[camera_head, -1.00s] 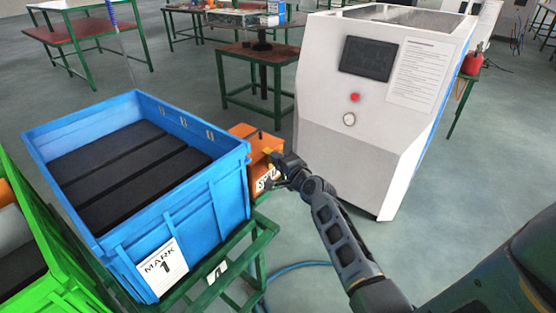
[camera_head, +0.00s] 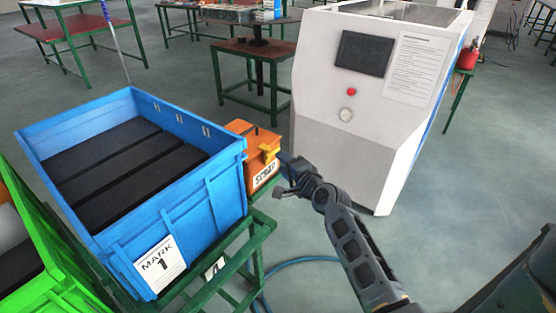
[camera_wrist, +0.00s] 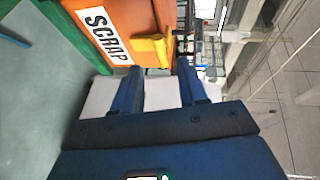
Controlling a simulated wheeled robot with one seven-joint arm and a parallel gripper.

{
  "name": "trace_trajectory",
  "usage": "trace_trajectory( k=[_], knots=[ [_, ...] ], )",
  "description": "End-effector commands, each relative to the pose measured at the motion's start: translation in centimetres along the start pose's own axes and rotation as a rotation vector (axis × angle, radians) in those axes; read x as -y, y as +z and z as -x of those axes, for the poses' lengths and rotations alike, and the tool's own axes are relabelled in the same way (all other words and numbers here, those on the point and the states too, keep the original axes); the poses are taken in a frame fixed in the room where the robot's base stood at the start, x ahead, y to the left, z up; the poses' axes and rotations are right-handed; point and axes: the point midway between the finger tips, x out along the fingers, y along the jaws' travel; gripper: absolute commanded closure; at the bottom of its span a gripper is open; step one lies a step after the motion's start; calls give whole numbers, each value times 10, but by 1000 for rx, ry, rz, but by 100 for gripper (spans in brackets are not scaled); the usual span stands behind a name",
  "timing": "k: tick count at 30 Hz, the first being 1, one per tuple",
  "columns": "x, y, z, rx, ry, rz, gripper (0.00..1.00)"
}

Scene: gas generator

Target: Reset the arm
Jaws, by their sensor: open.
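My gripper (camera_head: 279,173) is at the right of the orange scrap box, near its yellow latch, with the arm reaching up from the lower right. In the wrist view my gripper (camera_wrist: 160,75) has its two dark fingers apart, with nothing between them. The orange scrap box (camera_head: 262,173) has a white "SCRAP" label and stands beside the blue crate. In the wrist view the box (camera_wrist: 88,14) shows sideways at the top left, its yellow latch (camera_wrist: 150,48) just beyond the fingertips. A small gap shows between gripper and box in the head view.
A blue crate (camera_head: 220,192) marked "MARK 1" holds dark blocks on a green stand (camera_head: 262,222). A green bin (camera_head: 62,282) is at the lower left. A white machine (camera_head: 345,145) with a red button stands behind my arm. Open floor (camera_head: 480,170) lies to the right.

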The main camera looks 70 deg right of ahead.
Motion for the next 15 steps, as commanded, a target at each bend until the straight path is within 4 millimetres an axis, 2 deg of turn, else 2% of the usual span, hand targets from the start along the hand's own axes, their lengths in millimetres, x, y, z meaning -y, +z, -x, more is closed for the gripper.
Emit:
trace_trajectory(
  k=[6,15],
  knots=[
    [0,0,16,-1,-1,1,58],
    [0,0,16,-1,-1,0,58]
  ],
)
